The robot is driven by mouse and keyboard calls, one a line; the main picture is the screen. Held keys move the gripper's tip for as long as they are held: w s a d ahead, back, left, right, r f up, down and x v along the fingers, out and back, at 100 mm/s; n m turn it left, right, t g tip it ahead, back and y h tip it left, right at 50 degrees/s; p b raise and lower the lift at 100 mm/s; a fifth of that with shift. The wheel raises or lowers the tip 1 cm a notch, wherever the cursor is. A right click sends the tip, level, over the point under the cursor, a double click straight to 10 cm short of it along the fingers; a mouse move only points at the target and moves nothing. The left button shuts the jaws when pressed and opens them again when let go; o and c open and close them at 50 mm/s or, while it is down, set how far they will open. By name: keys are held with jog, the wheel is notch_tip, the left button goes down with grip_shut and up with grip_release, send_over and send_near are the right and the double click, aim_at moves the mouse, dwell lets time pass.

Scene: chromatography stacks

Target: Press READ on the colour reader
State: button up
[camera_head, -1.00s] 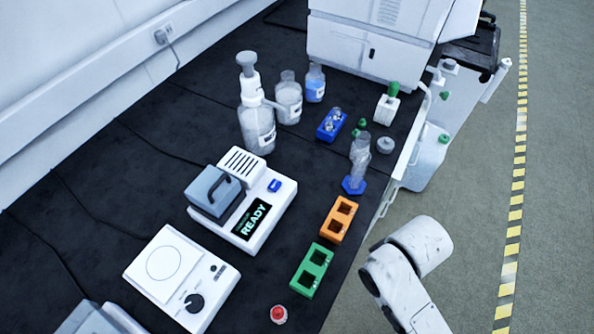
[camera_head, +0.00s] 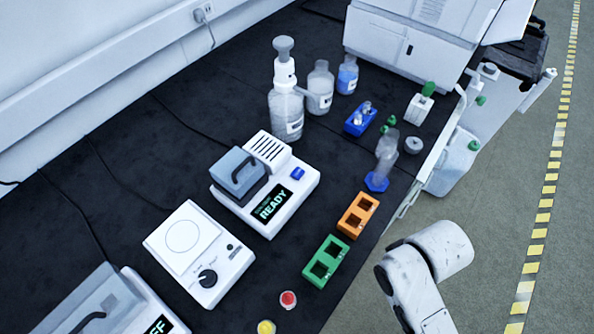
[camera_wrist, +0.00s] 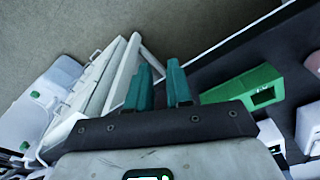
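The colour reader (camera_head: 292,211) is a white box on the black bench in the head view, with a grey lidded block with a handle on its left part. Its dark screen (camera_head: 272,204) reads READY in green. A blue button (camera_head: 297,173) sits on its top at the right; any lettering on it is too small to read. My gripper (camera_wrist: 161,82) shows in the wrist view with two green fingers apart and nothing between them. In the head view only my white arm shows, off the bench's front edge at lower right, well away from the reader.
A green rack (camera_head: 326,261) and an orange rack (camera_head: 358,215) stand between the reader and the bench's front edge. A white device with a knob (camera_head: 199,252) is left of the reader. Bottles (camera_head: 285,110) stand behind it. Red (camera_head: 288,299) and yellow (camera_head: 266,327) caps lie at the front.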

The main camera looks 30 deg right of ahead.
grip_shut()
dwell(1.4)
